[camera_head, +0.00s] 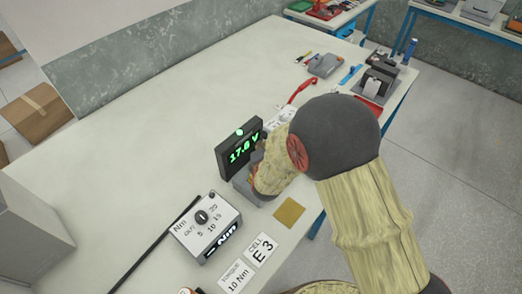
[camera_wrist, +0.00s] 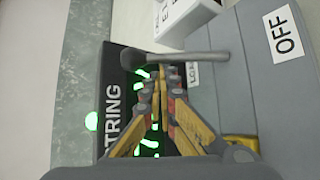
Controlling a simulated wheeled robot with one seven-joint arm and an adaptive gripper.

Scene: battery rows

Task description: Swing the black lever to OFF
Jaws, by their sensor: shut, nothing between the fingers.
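In the wrist view a dark grey lever (camera_wrist: 165,57) with a rounded end at the left crosses the picture above my fingertips. My gripper (camera_wrist: 161,70) is shut and empty, its tips just below the lever's middle in the picture; I cannot tell whether they touch it. A white OFF label (camera_wrist: 287,32) is on the grey housing (camera_wrist: 240,75) at the right. Another label, LOAD (camera_wrist: 192,75), is partly hidden behind the fingers. In the head view my arm hides the lever and most of my gripper, beside the black display (camera_head: 240,148) reading about 17.8 V.
A torque box with a dial (camera_head: 206,226) stands in front of the display. Cards (camera_head: 262,249) and a tan square (camera_head: 289,212) lie near the table edge. A red cable (camera_head: 300,88) and tools are farther back. The table's left part (camera_head: 130,140) is clear.

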